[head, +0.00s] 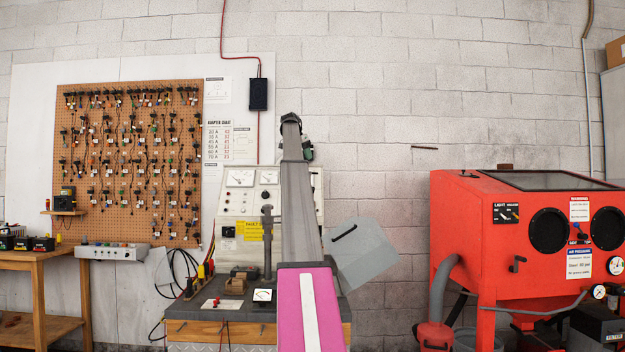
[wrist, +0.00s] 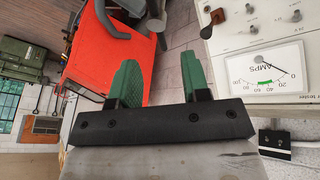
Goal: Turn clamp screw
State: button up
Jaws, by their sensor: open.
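My gripper (wrist: 160,78) is open in the wrist view, with its two green fingers apart and nothing between them. In the head view my arm reaches up in front of the test bench, and a bit of green at its far end (head: 308,152) is all that shows of the gripper. A grey upright post with a clamp-like head (head: 267,240) stands on the bench top, left of my arm and well below the gripper. I cannot make out the clamp screw itself. No clamp shows in the wrist view.
The tester panel (head: 240,205) stands behind the bench (head: 200,306); its amps meter (wrist: 265,75) is large in the wrist view. A grey tilted plate (head: 362,255) is right of my arm. A red blast cabinet (head: 465,225) stands at right. A pegboard (head: 130,160) hangs at left.

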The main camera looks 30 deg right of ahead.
jog(key=x, duration=1)
jog(key=shift+f, duration=0.3)
jog(key=shift+d, duration=0.1)
grip_shut()
